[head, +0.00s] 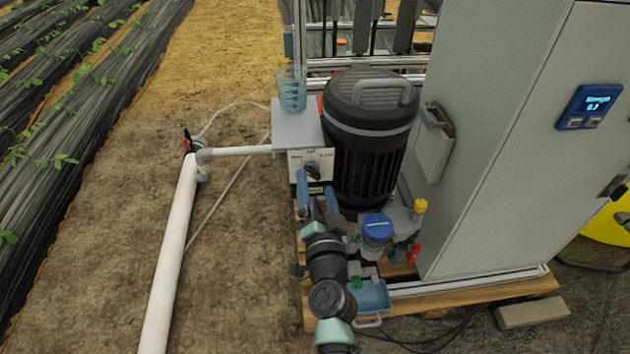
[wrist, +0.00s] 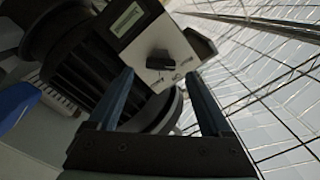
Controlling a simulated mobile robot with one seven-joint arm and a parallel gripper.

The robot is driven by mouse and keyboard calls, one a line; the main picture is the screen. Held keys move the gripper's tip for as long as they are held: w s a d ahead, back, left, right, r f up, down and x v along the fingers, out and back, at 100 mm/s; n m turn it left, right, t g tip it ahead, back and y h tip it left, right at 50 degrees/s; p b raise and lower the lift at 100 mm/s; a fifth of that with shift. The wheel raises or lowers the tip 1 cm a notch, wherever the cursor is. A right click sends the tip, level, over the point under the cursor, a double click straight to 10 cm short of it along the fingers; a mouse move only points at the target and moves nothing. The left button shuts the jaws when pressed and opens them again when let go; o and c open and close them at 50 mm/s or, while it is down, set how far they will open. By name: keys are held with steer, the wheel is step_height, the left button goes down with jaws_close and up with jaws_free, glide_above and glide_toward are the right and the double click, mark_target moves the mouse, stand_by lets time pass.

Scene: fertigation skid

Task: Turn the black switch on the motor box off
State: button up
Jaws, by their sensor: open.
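The motor box (head: 298,138) has a white front panel with printed labels and stands left of the black motor drum. The black switch (head: 312,171) is a knob on that panel. In the wrist view the switch (wrist: 160,63) lies on the white panel (wrist: 172,42), ahead of and between the open fingertips (wrist: 160,76). The fingers look apart from the switch, with nothing held.
A blue measuring cup (head: 292,92) stands on top of the box. The black ribbed drum (head: 367,125) is close on the right. A blue-lidded fitting (head: 377,228) and red-handled valve (head: 414,254) sit beside my arm. A white pipe (head: 175,250) and bare soil lie left.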

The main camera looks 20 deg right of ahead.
mark_target(315, 176)
steer(key=shift+b+x, duration=0.45)
steer(key=shift+x, duration=1.2)
jaws_close()
steer(key=shift+m, duration=0.4)
steer(key=m, duration=0.3)
steer(key=shift+f+m, duration=0.2)
steer(key=shift+m, duration=2.3)
